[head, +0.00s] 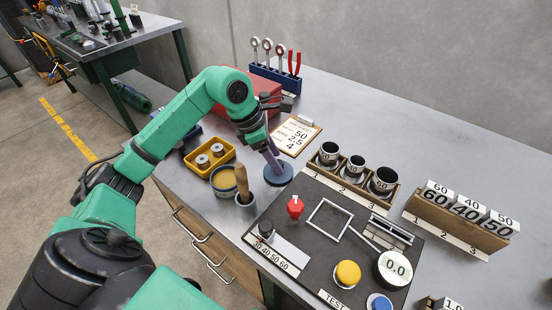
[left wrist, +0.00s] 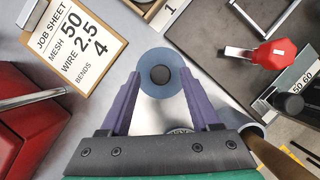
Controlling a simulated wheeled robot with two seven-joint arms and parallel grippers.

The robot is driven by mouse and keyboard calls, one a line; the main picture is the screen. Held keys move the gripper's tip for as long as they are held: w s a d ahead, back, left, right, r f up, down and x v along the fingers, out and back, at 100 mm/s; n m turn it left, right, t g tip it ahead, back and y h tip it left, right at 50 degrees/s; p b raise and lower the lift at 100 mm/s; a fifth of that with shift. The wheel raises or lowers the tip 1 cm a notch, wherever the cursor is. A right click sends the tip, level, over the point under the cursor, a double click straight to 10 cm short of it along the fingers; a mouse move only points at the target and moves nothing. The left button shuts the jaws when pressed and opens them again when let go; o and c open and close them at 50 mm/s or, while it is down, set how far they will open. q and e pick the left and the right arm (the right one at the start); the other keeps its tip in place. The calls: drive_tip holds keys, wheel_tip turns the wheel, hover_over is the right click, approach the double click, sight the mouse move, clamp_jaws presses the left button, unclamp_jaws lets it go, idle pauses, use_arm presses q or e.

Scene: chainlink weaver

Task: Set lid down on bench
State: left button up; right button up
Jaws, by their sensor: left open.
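The lid (head: 278,176) is a round blue-grey disc lying flat on the grey bench (head: 350,110), between the clipboard and the dark work mat. The left wrist view shows the lid (left wrist: 164,89) face on, with a dark round knob at its middle. My left gripper (head: 271,157) is directly above the lid. In the left wrist view its purple fingers (left wrist: 161,76) are spread apart, one on each side of the knob, and do not appear to touch it. An open round pot (head: 224,181) with tan contents stands to the left. My right gripper is not in view.
A wooden-handled tool in a grey cup (head: 245,205) stands close below the lid. A yellow tray (head: 208,156), a job-sheet clipboard (head: 297,135) and a red box (head: 262,98) are nearby. The mat (head: 315,250) carries a red knob (head: 295,207) and a wire frame.

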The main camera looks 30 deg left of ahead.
use_arm(q)
drive_tip(key=v, duration=1.1)
drive_tip(key=shift+r, duration=0.1)
